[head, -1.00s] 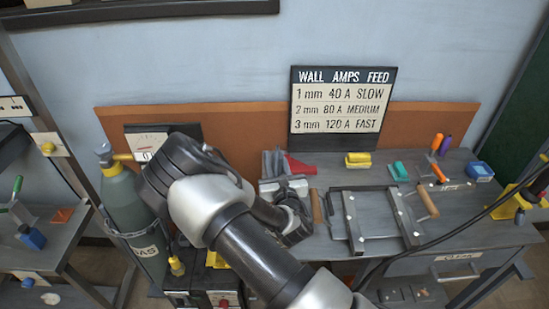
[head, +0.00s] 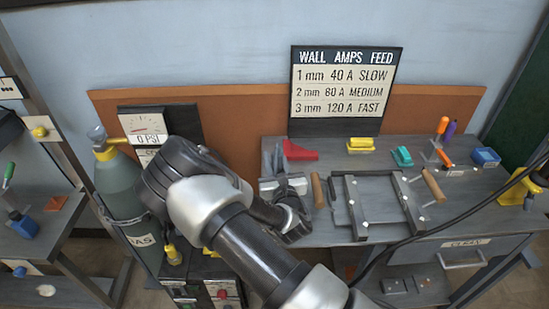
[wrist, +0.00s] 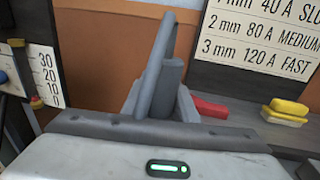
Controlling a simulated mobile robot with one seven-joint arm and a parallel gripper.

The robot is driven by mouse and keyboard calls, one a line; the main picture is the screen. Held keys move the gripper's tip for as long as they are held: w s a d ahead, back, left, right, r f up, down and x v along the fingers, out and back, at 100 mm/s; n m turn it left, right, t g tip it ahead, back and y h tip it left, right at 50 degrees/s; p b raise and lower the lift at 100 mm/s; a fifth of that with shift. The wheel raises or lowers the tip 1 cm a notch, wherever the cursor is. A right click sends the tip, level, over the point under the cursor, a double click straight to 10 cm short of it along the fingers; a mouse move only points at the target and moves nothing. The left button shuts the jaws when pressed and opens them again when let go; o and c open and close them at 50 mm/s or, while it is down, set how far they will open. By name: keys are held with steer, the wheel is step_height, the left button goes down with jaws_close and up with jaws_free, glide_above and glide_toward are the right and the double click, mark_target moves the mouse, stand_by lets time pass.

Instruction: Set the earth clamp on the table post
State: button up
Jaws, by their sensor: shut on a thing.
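My gripper (head: 277,172) is over the left end of the grey workbench, pointing towards the back wall. It is shut on a grey piece with a tall upright bar, which I take to be the earth clamp (wrist: 156,75). In the wrist view this piece stands up beyond the white gripper body. In the head view the clamp (head: 267,158) shows only in part past the hand. The finger contact is hidden. I cannot make out the table post for certain in either view.
A clamped frame of dark bars (head: 380,207) lies just right of the gripper. A red piece (head: 299,151), yellow block (head: 361,144) and teal block (head: 402,156) lie behind. A gas cylinder (head: 124,190) stands left. A black cable (head: 440,231) crosses the bench's right side.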

steer(key=shift+f+b, duration=0.4)
steer(key=shift+b, duration=0.05)
steer(key=o, duration=1.1)
steer(key=shift+s, duration=0.1)
steer(key=s+d, duration=0.1)
steer(key=s, duration=1)
steer(key=s+d, duration=0.1)
steer(key=s, duration=0.5)
steer(key=shift+d+p, duration=0.3)
steer(key=shift+d, duration=0.05)
